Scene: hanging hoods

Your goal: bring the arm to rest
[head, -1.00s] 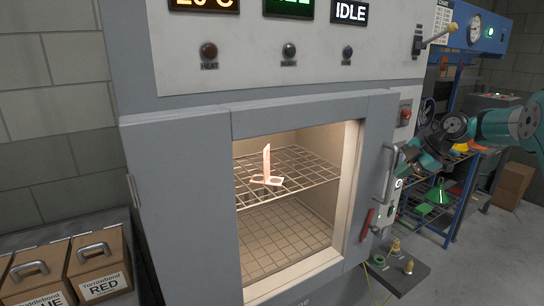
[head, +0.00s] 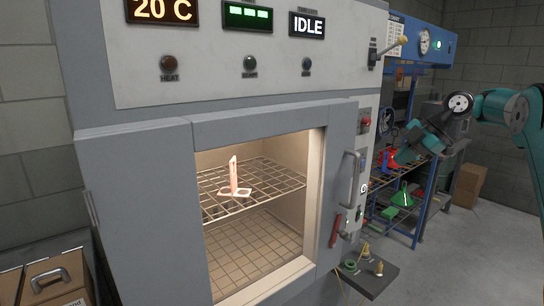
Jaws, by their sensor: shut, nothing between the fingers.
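My arm reaches in from the right edge in the head view, with teal links and dark joints. My gripper (head: 399,159) is at its lower left end, small in the picture, shut and empty. It shows to the right of the oven's door handle (head: 348,180), apart from it, in front of the blue shelf unit. The grey oven (head: 130,150) has a lit chamber. A pale pinkish part with an upright fin (head: 234,180) sits on its upper wire rack (head: 270,180).
The oven panel has an IDLE display (head: 307,25) and a 20 C display (head: 161,10). A blue shelf unit (head: 424,205) holds a green funnel (head: 402,197). Brown boxes (head: 58,281) stand at lower left. Open floor (head: 470,260) lies at right.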

